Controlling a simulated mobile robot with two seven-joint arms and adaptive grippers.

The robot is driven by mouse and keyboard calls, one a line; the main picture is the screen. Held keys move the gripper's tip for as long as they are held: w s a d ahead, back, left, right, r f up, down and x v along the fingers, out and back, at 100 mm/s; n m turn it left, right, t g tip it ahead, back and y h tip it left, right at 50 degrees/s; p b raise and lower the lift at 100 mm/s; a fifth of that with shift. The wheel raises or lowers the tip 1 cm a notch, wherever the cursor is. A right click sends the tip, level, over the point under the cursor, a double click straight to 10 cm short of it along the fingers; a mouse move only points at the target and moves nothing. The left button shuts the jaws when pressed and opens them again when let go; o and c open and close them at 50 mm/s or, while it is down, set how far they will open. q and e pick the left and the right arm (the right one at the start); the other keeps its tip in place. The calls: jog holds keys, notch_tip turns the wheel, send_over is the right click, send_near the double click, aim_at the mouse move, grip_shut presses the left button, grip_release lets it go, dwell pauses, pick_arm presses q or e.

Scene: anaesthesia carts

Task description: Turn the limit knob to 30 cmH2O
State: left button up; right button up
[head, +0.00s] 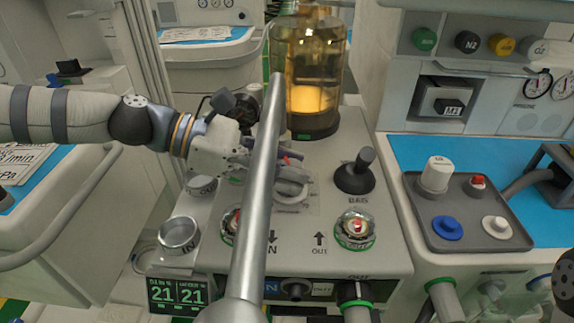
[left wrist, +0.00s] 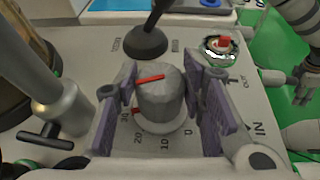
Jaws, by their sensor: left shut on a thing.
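The limit knob (left wrist: 165,95) is a grey faceted knob with a red pointer line on its top, standing on a printed scale of 0, 10, 20 and 30. My left gripper (left wrist: 162,108) is shut on it, one purple pad on each side. The pointer faces left in the left wrist view, towards the side with the 30 and a small red mark; its exact reading is hard to tell. In the head view the knob (head: 292,188) is partly hidden by my left gripper (head: 270,172) and a metal pole. My right gripper seems to show at the lower right, too unclear to read.
The metal pole (head: 262,180) crosses in front of the panel. A black lever (head: 356,172) stands right of the knob, and a yellowish canister (head: 308,80) behind. A grey tray (head: 470,238) with coloured knobs is on the right cart.

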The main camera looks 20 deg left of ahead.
pick_arm(q)
jog(key=shift+f, duration=0.1)
jog(key=o, duration=1.2)
jog(key=v, duration=1.1)
jog(key=shift+a+r, duration=0.1)
jog(key=shift+r, duration=0.15)
jog(key=shift+s+a, duration=0.15)
jog(key=shift+a, duration=0.2)
